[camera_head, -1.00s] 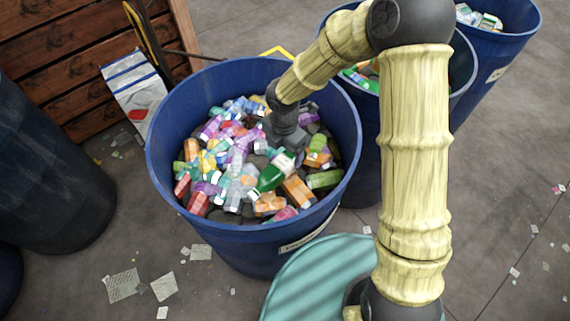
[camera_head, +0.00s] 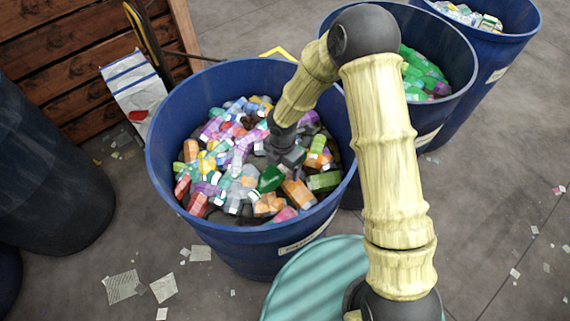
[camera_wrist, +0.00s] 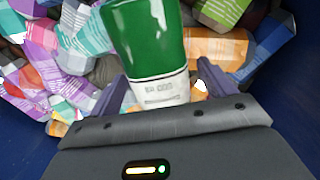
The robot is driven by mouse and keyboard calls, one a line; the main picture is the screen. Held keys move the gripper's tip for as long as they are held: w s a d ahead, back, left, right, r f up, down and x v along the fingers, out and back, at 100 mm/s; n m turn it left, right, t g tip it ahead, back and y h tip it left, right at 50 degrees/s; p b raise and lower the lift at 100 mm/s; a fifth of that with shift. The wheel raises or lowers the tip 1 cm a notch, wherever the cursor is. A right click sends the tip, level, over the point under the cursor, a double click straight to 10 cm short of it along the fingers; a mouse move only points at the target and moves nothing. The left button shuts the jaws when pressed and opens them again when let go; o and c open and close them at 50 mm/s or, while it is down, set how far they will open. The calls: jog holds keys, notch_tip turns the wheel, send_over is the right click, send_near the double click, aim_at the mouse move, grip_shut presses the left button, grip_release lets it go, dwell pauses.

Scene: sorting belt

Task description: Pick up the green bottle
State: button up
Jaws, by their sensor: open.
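The green bottle (camera_head: 271,179) lies on the pile of mixed bottles inside the near blue barrel. In the wrist view the green bottle (camera_wrist: 150,40), with a white printed band at its lower end, is large and close. My gripper (camera_head: 290,157) reaches down into the barrel and partly covers the bottle in the head view. In the wrist view my gripper (camera_wrist: 162,88) is open, with one finger on each side of the bottle's lower end. I cannot tell whether either finger touches it.
The near blue barrel (camera_head: 165,190) surrounds my gripper with its rim. Orange, purple and teal bottles lie tightly around the green one. More blue barrels stand behind at right, one with green bottles (camera_head: 425,75). A dark barrel (camera_head: 45,180) stands at left.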

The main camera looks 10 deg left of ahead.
jog(key=shift+f, duration=0.45)
jog(key=c, duration=1)
jog(key=shift+c, duration=0.2)
jog(key=shift+r, duration=0.1)
notch_tip(320, 180, up, 10)
jog(key=shift+f+p, duration=0.1)
jog(key=shift+p, duration=0.2)
notch_tip(320, 180, up, 9)
jog(key=p, duration=0.9)
dwell(0.4)
